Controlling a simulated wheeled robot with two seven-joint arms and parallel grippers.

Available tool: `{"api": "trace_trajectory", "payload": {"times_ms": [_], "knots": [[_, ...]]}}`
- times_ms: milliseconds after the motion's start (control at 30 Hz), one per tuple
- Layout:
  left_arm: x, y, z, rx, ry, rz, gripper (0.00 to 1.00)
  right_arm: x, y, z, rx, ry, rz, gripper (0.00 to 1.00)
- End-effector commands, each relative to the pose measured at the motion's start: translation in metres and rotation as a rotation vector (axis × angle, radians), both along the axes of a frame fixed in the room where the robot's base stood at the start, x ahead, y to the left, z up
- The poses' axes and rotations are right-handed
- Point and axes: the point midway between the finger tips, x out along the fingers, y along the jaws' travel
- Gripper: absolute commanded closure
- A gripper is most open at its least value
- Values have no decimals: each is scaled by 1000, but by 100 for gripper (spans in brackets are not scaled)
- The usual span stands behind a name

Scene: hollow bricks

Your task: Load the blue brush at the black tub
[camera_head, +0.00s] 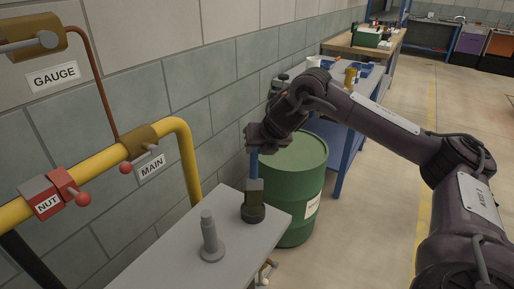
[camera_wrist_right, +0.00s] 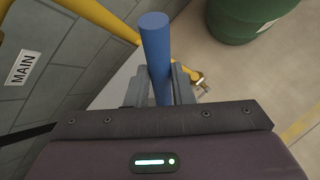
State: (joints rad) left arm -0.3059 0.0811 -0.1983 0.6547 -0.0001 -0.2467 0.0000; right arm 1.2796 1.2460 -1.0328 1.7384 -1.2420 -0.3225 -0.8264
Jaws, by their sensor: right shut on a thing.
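The blue brush has a blue handle (camera_head: 254,165) that points down from my right gripper (camera_head: 254,150) in the head view. My right gripper is shut on this handle, which also shows in the right wrist view (camera_wrist_right: 156,45) between the fingers (camera_wrist_right: 160,88). A dark block (camera_head: 254,190), seemingly the brush's lower part, is below the handle. Directly under it is the low round black tub (camera_head: 253,214) on the grey table. I cannot tell whether the brush touches the tub or its contents. My left gripper is not in view.
The grey table (camera_head: 165,262) also bears a grey stepped post (camera_head: 209,240) left of the tub. A green barrel (camera_head: 297,175) stands just behind. Yellow pipe (camera_head: 187,160) with a red nut (camera_head: 62,190) runs along the wall at left. Open floor lies to the right.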

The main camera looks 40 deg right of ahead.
Motion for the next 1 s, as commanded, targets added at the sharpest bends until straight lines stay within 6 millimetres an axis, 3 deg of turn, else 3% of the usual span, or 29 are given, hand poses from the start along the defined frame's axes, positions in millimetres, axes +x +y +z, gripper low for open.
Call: {"api": "trace_trajectory", "payload": {"times_ms": [167,633,1000], "knots": [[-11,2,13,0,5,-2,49,0,0,18,0,-1,0,100],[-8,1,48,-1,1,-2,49,0,0,56,1,-2,-1,100],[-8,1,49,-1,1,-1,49,0,0,57,1,-2,-1,100]]}}
